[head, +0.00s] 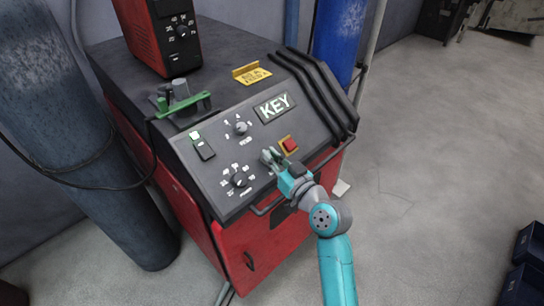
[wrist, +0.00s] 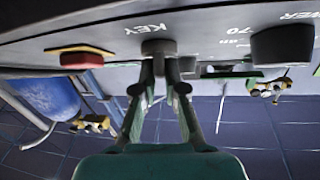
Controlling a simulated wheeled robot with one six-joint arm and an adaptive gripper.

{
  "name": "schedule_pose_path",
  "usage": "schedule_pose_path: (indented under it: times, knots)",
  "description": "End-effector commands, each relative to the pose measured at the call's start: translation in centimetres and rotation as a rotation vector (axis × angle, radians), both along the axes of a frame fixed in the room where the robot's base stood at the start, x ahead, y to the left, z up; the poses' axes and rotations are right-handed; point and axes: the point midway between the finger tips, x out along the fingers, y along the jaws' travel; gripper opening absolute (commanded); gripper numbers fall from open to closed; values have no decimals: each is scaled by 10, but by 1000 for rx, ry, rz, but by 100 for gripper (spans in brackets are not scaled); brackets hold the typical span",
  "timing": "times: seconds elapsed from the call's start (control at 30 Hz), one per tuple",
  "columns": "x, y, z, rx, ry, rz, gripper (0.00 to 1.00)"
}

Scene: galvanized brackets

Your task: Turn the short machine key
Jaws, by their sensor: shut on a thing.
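The short machine key (wrist: 158,47) is a dark grey knob on the panel beside a white KEY label, seen upside down in the wrist view. My gripper (wrist: 161,66) has its two fingers closed in on the key, one on each side. In the head view my gripper (head: 270,157) is at the sloped control panel, left of and below the red button (head: 289,145). The key is mostly hidden behind the fingers there, so its turn angle cannot be told.
The red and black machine (head: 190,215) carries two dials, an upper one (head: 240,128) and a lower one (head: 239,180), and a black switch (head: 204,148). A front handrail (head: 268,210) runs below my gripper. Blue cylinders stand beside the machine.

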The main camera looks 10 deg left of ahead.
Motion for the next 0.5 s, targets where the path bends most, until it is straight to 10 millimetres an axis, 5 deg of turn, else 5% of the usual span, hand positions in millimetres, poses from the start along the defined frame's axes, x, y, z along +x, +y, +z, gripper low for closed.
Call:
schedule_pose_path:
  times: [0.5]
  knots:
    - [-2, 3, 2, 143, 179, -293, 0]
